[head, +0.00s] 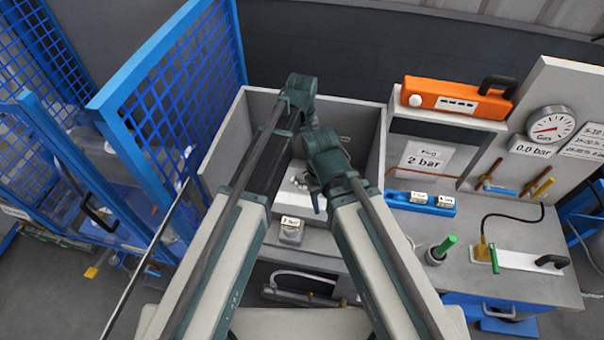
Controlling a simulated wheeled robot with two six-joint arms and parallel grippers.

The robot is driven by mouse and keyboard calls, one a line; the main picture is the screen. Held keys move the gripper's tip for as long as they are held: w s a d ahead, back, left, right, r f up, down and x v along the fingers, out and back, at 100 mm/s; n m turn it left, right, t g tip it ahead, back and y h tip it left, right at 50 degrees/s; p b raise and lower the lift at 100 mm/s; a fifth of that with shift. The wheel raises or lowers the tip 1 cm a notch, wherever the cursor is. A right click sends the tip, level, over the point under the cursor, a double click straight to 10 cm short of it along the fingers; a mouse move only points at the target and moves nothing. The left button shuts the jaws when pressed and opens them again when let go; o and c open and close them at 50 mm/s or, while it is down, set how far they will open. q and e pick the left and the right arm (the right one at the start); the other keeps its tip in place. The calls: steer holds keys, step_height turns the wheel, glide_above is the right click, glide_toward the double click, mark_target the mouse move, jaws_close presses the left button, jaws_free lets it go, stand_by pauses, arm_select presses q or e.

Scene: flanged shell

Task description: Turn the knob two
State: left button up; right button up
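I cannot single out a knob marked two. Small pale parts (297,181) lie in the grey open-topped box (231,141), partly covered by my arms. A small grey block with a label (290,231) stands at the box's front.
Blue mesh fencing (170,100) stands at the left. An orange case (455,98) sits on a cabinet with a 2 bar sign (427,159).

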mark_target(303, 173)
arm_select(q)
step_height(303, 173, down, 12)
steer(key=b, duration=1.1)
jaws_close()
steer(key=shift+m, duration=0.3)
steer(key=m, duration=0.9)
steer(key=shift+d, duration=0.1)
steer(key=shift+m, duration=0.3)
